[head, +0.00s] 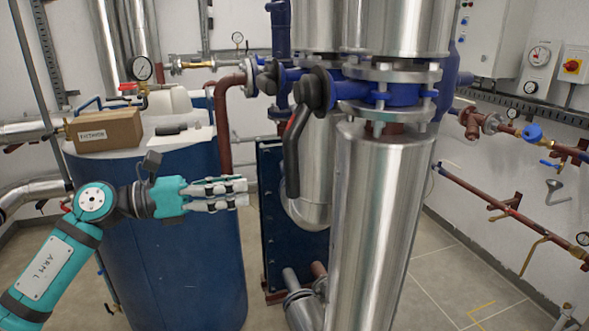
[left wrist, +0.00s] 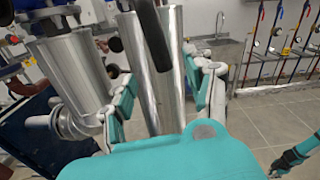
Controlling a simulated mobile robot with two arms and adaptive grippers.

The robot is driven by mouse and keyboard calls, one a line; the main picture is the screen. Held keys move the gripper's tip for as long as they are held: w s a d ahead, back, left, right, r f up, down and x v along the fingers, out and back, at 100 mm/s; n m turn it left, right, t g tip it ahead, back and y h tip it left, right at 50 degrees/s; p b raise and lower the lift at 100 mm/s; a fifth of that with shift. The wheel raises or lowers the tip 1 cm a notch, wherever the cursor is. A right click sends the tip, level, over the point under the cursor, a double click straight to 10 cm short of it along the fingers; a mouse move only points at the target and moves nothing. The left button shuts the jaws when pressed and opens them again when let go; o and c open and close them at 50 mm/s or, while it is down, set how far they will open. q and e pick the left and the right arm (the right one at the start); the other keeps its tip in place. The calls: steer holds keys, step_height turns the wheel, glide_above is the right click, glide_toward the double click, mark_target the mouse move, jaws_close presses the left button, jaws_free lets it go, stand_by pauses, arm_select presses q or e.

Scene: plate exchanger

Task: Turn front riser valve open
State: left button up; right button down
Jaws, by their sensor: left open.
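The front riser valve has a blue body (head: 385,94) between flanges on the front silver riser (head: 378,220). Its black lever (head: 291,155) hangs almost straight down from a dark round hub (head: 313,88). My left gripper (head: 246,193) is left of the lever's lower end, pointing right, open and empty, with a gap to the lever. In the left wrist view, the lever (left wrist: 155,35) comes down from the top, between the two spread fingers (left wrist: 160,92).
A blue tank (head: 180,240) stands behind my left arm, with a cardboard box (head: 105,130) on top. A dark blue plate exchanger (head: 275,220) stands behind the lever. Red pipes (head: 505,205) run along the right wall. The floor (head: 450,270) at right is mostly clear.

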mark_target(285, 177)
arm_select(q)
steer(key=p+x, duration=0.3)
steer(key=x, duration=0.7)
steer(key=shift+r+p, duration=0.1)
steer(key=shift+p, duration=0.25)
steer(key=shift+w+d, duration=0.25)
steer(key=shift+d, duration=0.45)
arm_select(e)
steer(key=r, duration=0.1)
steer(key=a+r, duration=0.1)
steer(key=r, duration=0.2)
steer(key=shift+s+a+r, duration=0.15)
steer(key=shift+a+r, duration=0.1)
steer(key=shift+r, duration=0.05)
steer(key=shift+d, duration=0.1)
arm_select(q)
jaws_close()
